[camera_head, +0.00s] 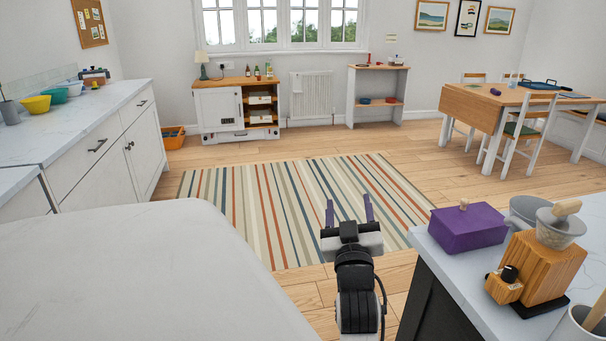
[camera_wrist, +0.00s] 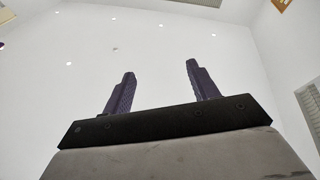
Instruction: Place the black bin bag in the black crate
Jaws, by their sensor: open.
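I cannot make out the black bin bag or the black crate in either view. My gripper (camera_head: 348,206) is open and empty, held up in front of the striped rug in the head view. Its two purple fingers stand apart and point away from me. In the wrist view my gripper (camera_wrist: 160,72) shows the same two spread fingers against the white ceiling, with nothing between them.
A white counter (camera_head: 102,113) runs along the left, and another (camera_head: 559,328) with a purple box (camera_head: 468,228) stands close at right. The striped rug (camera_head: 290,205) is clear. A white cabinet (camera_head: 218,109), orange crate (camera_head: 171,138) and wooden table (camera_head: 487,105) stand farther back.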

